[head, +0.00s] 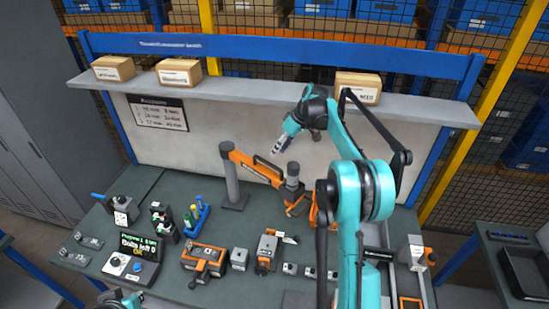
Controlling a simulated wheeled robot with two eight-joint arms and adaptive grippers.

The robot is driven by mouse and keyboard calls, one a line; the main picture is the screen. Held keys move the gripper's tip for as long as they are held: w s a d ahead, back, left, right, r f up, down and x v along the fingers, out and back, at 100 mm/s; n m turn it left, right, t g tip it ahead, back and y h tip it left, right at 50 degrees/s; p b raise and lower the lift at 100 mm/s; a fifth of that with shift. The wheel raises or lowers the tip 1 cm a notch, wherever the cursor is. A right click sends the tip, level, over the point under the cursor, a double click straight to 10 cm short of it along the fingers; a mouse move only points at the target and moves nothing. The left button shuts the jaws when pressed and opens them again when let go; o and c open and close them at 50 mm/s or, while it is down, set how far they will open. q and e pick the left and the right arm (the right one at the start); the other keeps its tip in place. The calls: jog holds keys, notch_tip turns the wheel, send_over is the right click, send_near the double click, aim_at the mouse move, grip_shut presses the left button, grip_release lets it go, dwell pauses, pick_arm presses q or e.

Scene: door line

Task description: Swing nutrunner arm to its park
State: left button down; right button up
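The nutrunner arm has an orange beam (250,164) running from a grey post (233,182) on the bench, down to the right. A grey upright tool body (292,180) is at its right end. My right arm reaches over the bench, and its gripper (272,150) is above and behind the orange beam, apparently apart from it. Its fingers are too small to tell open from shut. An orange piece (298,206) lies beside the tool body; I cannot tell whether it is the park. Only a teal part of my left arm shows at the bottom edge.
On the bench are a display box (136,256), an orange-grey unit (204,262), a blue holder (196,218) and several small parts. Cartons such as this one (180,72) stand on the back shelf (260,88). My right forearm covers part of the bench's right side.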

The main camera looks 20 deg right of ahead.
jog(key=v, duration=0.5)
jog(key=shift+r, duration=0.1)
dwell(0.4)
notch_tip(320, 180, up, 7)
jog(key=p, duration=0.5)
dwell(0.4)
